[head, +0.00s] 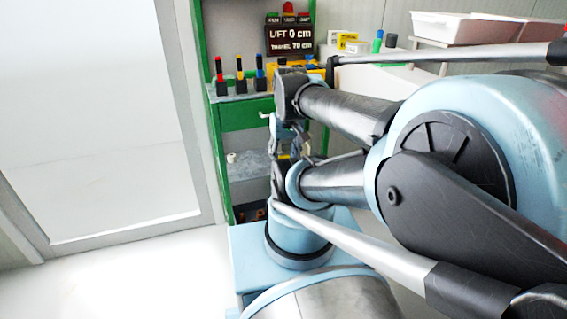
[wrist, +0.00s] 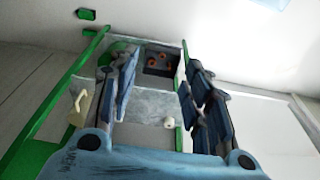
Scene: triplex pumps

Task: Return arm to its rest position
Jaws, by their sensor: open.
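My gripper (wrist: 163,95) is open and empty in the wrist view, its two dark blue fingers apart. Between and beyond them is the grey shelf of the green workbench. In the head view my gripper (head: 281,140) is small and partly hidden by my arm, in front of the workbench (head: 246,114). My folded arm, with large blue joints and dark links, fills the right half of the head view.
A sign (head: 290,38) reads lift 0 cm, travel 70 cm. White trays (head: 449,28) stand at the back right. Bare floor (head: 140,275) lies left.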

